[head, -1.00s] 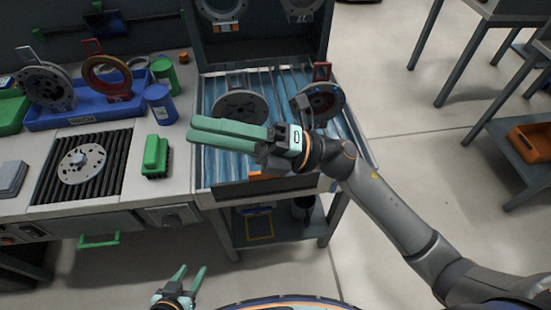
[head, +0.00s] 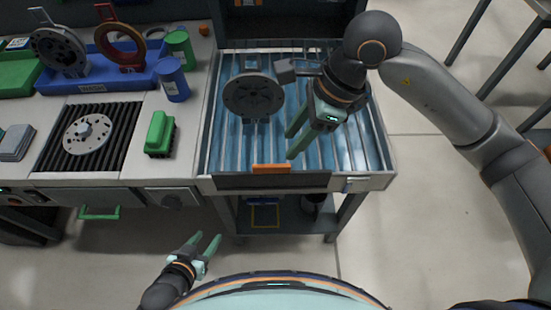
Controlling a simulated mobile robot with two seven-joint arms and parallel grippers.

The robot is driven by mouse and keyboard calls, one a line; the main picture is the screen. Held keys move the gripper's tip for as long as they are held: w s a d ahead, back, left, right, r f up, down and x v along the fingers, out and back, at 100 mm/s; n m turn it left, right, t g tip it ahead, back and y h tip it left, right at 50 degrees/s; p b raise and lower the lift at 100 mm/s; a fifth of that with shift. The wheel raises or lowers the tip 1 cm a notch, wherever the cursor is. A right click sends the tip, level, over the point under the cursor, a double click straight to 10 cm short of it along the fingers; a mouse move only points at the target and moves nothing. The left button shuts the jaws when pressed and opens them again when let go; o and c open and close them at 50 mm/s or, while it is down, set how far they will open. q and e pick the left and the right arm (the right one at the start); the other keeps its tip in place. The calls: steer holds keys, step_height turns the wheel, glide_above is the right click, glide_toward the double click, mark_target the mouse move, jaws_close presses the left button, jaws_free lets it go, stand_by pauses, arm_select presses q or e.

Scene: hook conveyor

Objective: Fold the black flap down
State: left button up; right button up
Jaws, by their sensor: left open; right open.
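The black flap (head: 230,182) is a dark strip along the front edge of the roller conveyor (head: 210,150), with an orange handle (head: 271,169) on its upper edge. I cannot tell its exact tilt. My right gripper (head: 291,144) is open and empty above the conveyor. Its green fingers point down and left, behind and slightly right of the orange handle, apart from the flap as far as I can see. My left gripper (head: 206,243) is open and empty, low in front of the bench, well away from the flap.
A grey disc (head: 252,95) stands on the conveyor, left of my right gripper. On the bench to the left are a green brush (head: 159,133), a blue cup (head: 172,80), a blue tray (head: 85,84) and a disc (head: 88,134) on a black grate. Open floor lies to the right.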

mark_target(273, 165)
steer(key=x, duration=0.9)
steer(key=shift+a+f, duration=0.1)
steer(key=shift+f, duration=0.1)
steer(key=shift+c, duration=0.3)
jaws_close()
stand_by(0.7)
